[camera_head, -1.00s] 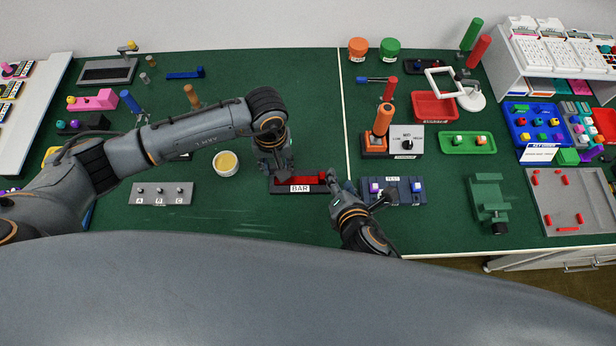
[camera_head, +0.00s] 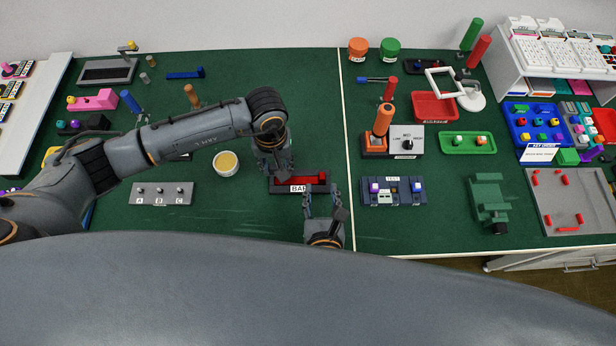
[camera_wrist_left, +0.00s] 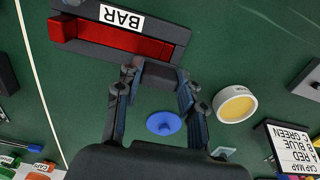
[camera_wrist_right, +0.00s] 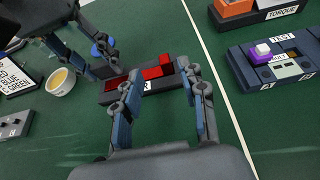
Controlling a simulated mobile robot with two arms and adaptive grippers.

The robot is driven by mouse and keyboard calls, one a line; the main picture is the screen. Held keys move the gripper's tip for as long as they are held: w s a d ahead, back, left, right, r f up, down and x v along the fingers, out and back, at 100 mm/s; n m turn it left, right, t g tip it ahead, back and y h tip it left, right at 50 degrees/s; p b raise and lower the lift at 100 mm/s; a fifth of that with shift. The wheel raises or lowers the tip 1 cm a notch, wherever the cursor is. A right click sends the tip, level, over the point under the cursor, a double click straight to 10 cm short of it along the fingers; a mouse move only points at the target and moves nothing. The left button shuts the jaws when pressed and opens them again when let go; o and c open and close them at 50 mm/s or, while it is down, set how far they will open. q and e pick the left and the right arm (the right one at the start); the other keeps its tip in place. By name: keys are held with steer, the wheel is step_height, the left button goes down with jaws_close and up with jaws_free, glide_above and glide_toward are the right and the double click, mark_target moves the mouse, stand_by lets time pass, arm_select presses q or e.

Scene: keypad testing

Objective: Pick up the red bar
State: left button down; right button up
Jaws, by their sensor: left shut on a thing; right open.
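The red bar (camera_head: 313,178) lies in a dark tray (camera_head: 284,188) labelled BAR on the green table. It also shows in the left wrist view (camera_wrist_left: 120,40) and the right wrist view (camera_wrist_right: 148,76). My left gripper (camera_wrist_left: 155,88) is shut on a dark grey block (camera_wrist_left: 157,74) at one end of the tray, beside the red bar. Whether that block belongs to the tray, I cannot tell. My right gripper (camera_head: 321,192) is open and empty on the near side of the tray. In the right wrist view the bar appears beyond and between its fingers (camera_wrist_right: 160,82).
A blue disc (camera_wrist_left: 164,123) shows between my left fingers, apparently on the table. A yellow-topped round tub (camera_head: 226,163) stands left of the tray. A TEST panel (camera_head: 393,198) is at the right, past a white line. The table near the tray's front is mostly clear.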

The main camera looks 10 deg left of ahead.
mark_target(322, 176)
steer(key=shift+d+f+x, duration=0.1)
steer(key=shift+d+x, duration=0.05)
steer(key=shift+x, duration=1.2)
steer(key=shift+d+f+x, duration=0.15)
steer(key=shift+x, duration=1.25)
steer(key=shift+r, duration=0.1)
jaws_close()
